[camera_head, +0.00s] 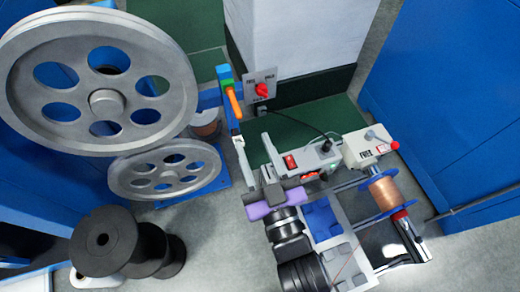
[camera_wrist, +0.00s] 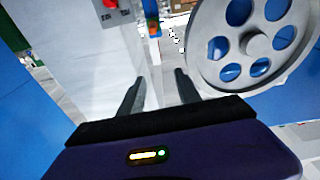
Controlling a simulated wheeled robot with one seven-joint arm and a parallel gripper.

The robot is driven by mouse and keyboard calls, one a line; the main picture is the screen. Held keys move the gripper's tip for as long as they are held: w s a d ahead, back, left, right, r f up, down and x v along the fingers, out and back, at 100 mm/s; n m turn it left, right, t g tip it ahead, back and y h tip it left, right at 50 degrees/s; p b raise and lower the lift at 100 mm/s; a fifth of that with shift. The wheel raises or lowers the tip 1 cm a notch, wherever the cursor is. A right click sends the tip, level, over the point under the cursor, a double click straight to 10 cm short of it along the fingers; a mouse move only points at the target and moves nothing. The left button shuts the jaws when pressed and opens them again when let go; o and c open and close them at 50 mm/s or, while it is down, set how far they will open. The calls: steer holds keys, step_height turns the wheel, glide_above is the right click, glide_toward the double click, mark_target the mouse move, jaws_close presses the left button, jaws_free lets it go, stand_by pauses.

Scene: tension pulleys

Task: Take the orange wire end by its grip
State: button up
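The orange wire end (camera_head: 233,102) is a short orange grip on a blue upright post, beside the large pulley in the head view. In the wrist view, a small orange and green patch on the post (camera_wrist: 154,28) shows ahead of my fingers, too small to make out well. My gripper has a purple body in the head view, below and right of the orange grip and clearly apart from it. In the wrist view my gripper (camera_wrist: 160,80) has its two dark fingers spread with nothing between them.
A large grey pulley (camera_head: 165,65) stands left of the post, with a smaller pulley (camera_head: 160,185) below. A red switch (camera_head: 262,90) is on the white column (camera_head: 300,40) to the right. Black spools (camera_head: 105,240), a copper spool (camera_head: 384,192) and a control box (camera_head: 368,148) stand around.

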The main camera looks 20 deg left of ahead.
mark_target(240, 119)
steer(key=shift+m+g+h, duration=0.4)
steer(key=shift+h, duration=0.1)
steer(key=shift+w+a+f, duration=0.85)
steer(key=shift+w+a, duration=0.55)
steer(key=shift+w, duration=0.5)
steer(key=shift+w+a+f, duration=0.8)
steer(key=shift+w+a, duration=0.55)
steer(key=shift+w, duration=0.6)
steer(key=shift+w+a+f, duration=0.85)
steer(key=shift+w+a, duration=0.55)
steer(key=shift+w, duration=0.5)
jaws_close()
